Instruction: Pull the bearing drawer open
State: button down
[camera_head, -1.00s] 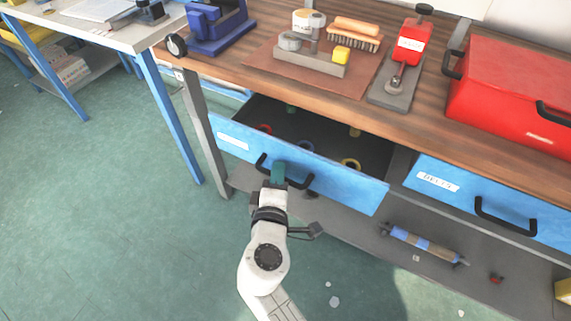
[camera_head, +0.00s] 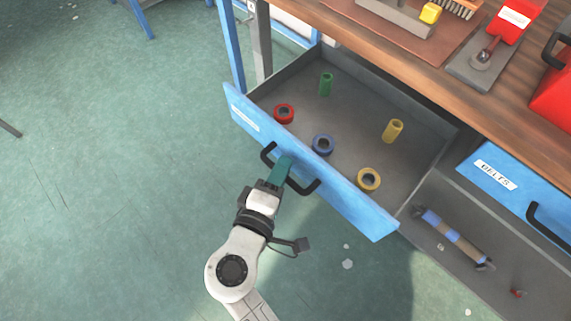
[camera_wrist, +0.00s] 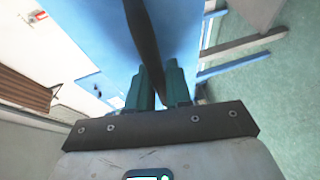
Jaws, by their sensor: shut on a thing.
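The bearing drawer (camera_head: 350,206) is a blue-fronted grey drawer. In the head view it stands well out from under the wooden bench top. Its black handle (camera_head: 303,188) is on the outer face. My gripper (camera_head: 285,167) is shut on this handle, near its middle. In the wrist view the teal fingers (camera_wrist: 159,85) lie on both sides of the dark handle bar (camera_wrist: 146,45). Inside the drawer lie a red ring (camera_head: 284,113), a blue ring (camera_head: 323,145), a yellow ring (camera_head: 369,179), a green cylinder (camera_head: 326,84) and a yellow cylinder (camera_head: 393,131).
The closed BELTS drawer (camera_head: 510,186) is to the right. A lower shelf (camera_head: 470,275) holds a grey-blue rod-like tool (camera_head: 452,238). A red-handled tool (camera_head: 505,30) stands on the bench top (camera_head: 400,62).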

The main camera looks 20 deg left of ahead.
jog(key=shift+f, duration=0.1)
jog(key=c, duration=1.1)
grip_release()
jog(key=s, duration=0.3)
jog(key=s+r, duration=0.1)
jog(key=s, duration=0.3)
jog(key=s+r, duration=0.1)
jog(key=s, duration=0.2)
jog(key=shift+s+d, duration=0.3)
jog(key=shift+s, duration=0.1)
